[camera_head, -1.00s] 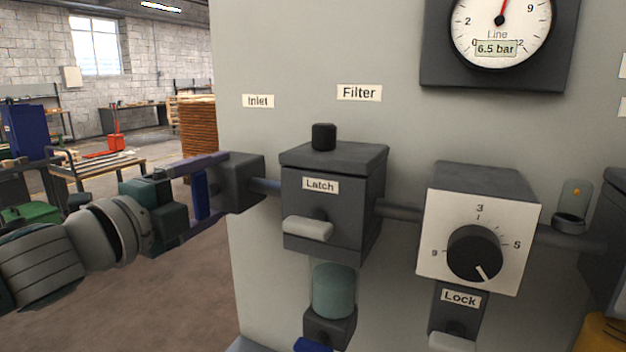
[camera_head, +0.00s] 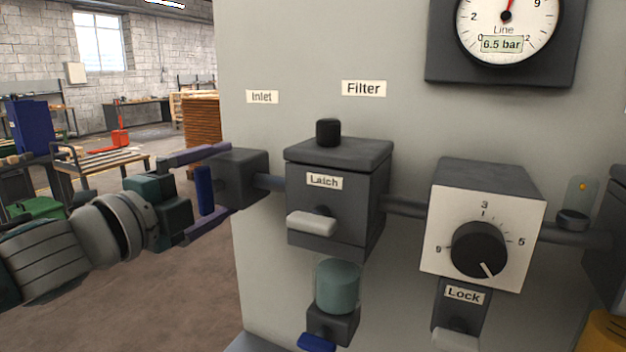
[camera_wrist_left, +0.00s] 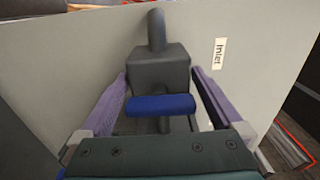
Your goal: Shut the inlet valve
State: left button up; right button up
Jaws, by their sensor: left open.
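The inlet valve is a dark grey block (camera_head: 243,177) at the left end of the pipe, below and left of the Inlet label (camera_head: 262,97). Its blue handle (camera_head: 204,190) stands upright in the head view, crosswise to the pipe. In the left wrist view the handle (camera_wrist_left: 160,105) lies level across the front of the valve block (camera_wrist_left: 158,68). My left gripper (camera_head: 227,181) is open, with one purple finger above and one below the handle. In the left wrist view the fingers (camera_wrist_left: 160,77) stand apart either side of the handle, with gaps. My right gripper is out of view.
Right of the valve, the pipe (camera_head: 270,182) leads to the Latch filter box (camera_head: 335,205) and the dial regulator (camera_head: 482,225). A gauge (camera_head: 507,25) reading 6.5 bar hangs above. Left of the panel is open floor with a pallet stack (camera_head: 200,118) behind.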

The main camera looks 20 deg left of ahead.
aim_at(196, 195)
pick_arm(q)
jog(key=s, duration=0.3)
jog(key=s+b, duration=0.1)
jog(key=s, duration=0.5)
jog(key=shift+a+f, duration=0.1)
jog(key=shift+a, duration=0.25)
jog(key=shift+s, duration=0.45)
